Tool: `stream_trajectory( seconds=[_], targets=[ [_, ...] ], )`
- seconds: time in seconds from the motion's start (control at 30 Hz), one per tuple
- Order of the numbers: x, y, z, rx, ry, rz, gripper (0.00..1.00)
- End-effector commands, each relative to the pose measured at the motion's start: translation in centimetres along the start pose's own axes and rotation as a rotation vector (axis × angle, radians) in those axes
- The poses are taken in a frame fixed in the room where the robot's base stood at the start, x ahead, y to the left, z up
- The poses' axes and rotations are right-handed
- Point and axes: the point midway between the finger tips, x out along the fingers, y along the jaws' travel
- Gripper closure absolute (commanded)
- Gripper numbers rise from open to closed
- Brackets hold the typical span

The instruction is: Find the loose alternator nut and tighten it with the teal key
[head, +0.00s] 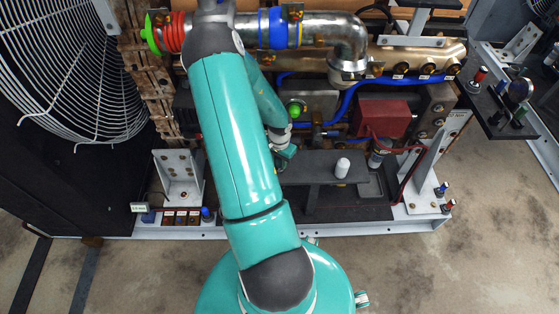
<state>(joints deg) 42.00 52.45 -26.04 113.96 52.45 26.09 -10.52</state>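My gripper (285,152) is at the end of my teal arm, low over the middle of the engine frame and left of a dark flat plate. It is small here and partly hidden by my upper arm, so I cannot tell if its fingers are open or shut. I cannot tell a teal key apart from my teal arm. I cannot make out a loose nut. Bolt heads (438,122) show on a brown block at the right, but which part is the alternator is unclear.
A dark raised plate (312,168) carries a white cylinder (343,167). A red box (382,118) and blue hoses stand behind it. A metal pipe (335,29) crosses the top. A wire fan guard (75,75) is at left. Bare floor (460,270) lies in front.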

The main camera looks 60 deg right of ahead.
Motion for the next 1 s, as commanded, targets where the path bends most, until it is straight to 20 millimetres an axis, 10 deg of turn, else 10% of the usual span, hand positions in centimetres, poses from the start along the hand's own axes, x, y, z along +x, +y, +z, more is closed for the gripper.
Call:
stream_trajectory(
  seconds=[1.0],
  targets=[
    [-4.0, -0.1, 0.0, 0.0, 0.001, -0.001, 0.96]
  ],
)
